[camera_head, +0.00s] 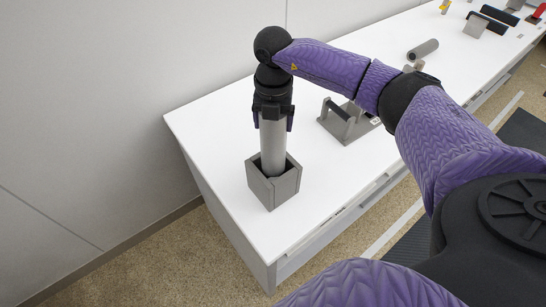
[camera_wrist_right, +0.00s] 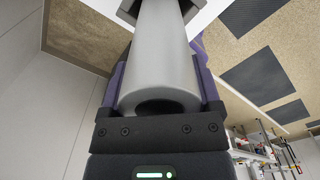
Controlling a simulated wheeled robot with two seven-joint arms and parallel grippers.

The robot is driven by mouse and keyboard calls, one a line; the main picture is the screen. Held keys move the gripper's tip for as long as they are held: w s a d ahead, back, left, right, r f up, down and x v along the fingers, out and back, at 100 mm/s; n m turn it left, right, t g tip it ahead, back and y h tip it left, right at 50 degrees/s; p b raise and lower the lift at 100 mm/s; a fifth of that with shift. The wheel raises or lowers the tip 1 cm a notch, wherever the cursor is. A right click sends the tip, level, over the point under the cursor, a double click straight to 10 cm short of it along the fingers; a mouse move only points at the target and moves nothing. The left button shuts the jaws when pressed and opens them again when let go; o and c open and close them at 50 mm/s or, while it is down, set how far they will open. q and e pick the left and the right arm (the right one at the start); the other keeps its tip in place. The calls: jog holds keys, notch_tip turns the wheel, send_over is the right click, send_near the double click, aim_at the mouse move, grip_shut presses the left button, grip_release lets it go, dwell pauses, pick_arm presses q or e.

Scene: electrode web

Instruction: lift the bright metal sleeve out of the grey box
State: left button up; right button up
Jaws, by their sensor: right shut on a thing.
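The bright metal sleeve (camera_head: 273,150) is an upright grey cylinder. Its lower end is inside the open-topped grey box (camera_head: 274,190), which stands near the left end of the white table. My right gripper (camera_head: 273,122) points down from above and is shut on the sleeve's upper part. In the right wrist view the sleeve (camera_wrist_right: 163,50) lies between the two fingers (camera_wrist_right: 162,85), with its dark open end towards the camera. The grey box (camera_wrist_right: 95,15) shows in part at the top of that view. The sleeve's bottom end is hidden in the box. My left gripper is out of view.
On the white table (camera_head: 215,122), a grey stand with a dark handle (camera_head: 346,122) is right of the box. A loose grey cylinder (camera_head: 423,49) lies farther back. Several small items are at the far right. The table's left edge is close to the box.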

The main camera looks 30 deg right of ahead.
notch_tip(320, 180, up, 4)
jog(key=p, duration=0.3)
jog(key=shift+p, duration=0.35)
jog(key=shift+f, duration=0.15)
